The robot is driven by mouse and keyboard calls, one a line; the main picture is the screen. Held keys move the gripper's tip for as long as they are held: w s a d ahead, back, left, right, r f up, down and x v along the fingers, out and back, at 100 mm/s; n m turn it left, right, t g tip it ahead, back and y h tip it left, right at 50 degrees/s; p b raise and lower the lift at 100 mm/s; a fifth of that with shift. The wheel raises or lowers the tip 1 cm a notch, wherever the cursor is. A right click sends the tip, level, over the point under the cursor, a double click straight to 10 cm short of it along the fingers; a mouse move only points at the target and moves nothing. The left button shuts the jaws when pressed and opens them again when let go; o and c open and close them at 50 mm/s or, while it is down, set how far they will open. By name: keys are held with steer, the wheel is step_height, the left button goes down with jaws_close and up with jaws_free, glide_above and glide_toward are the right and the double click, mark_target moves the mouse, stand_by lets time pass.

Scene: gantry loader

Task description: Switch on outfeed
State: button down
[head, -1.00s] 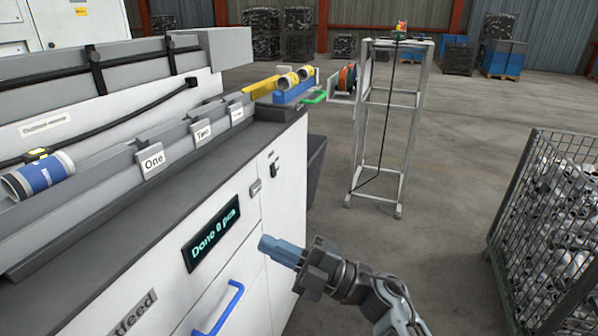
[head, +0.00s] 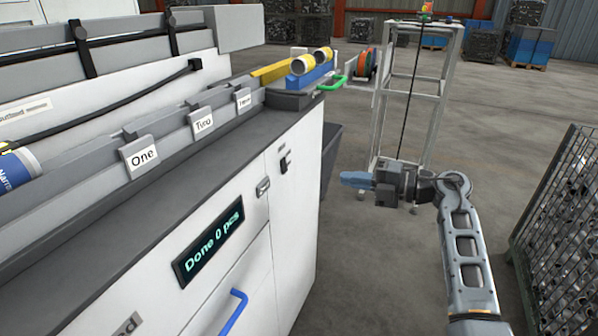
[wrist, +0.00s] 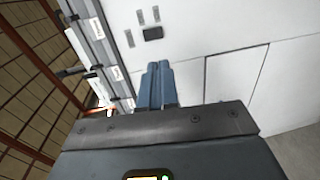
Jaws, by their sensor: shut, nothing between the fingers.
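The white cabinet (head: 245,215) carries a small dark switch (head: 284,163) near its right end, with a small plate above it. Its on or off position is too small to tell. A plate ending in "d" (head: 126,326) is cut off at the bottom edge. My gripper (head: 343,179) is to the right of the cabinet in the head view, its blue fingers together, empty and pointing left. In the wrist view the closed fingers (wrist: 158,66) point towards the white front, with a dark rectangle (wrist: 153,33) beyond them; I cannot tell what it is.
A display (head: 208,246) reads "Done 0 pcs". A grey latch (head: 262,187) and a blue handle (head: 232,308) are on the cabinet front. A green handle (head: 333,83) sticks out at the far end. A wire cage (head: 560,215) stands at the right; open floor lies between.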

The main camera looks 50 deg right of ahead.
mark_target(286, 171)
steer(key=p+x, duration=0.1)
steer(key=x, duration=1.3)
steer(key=shift+a, duration=0.15)
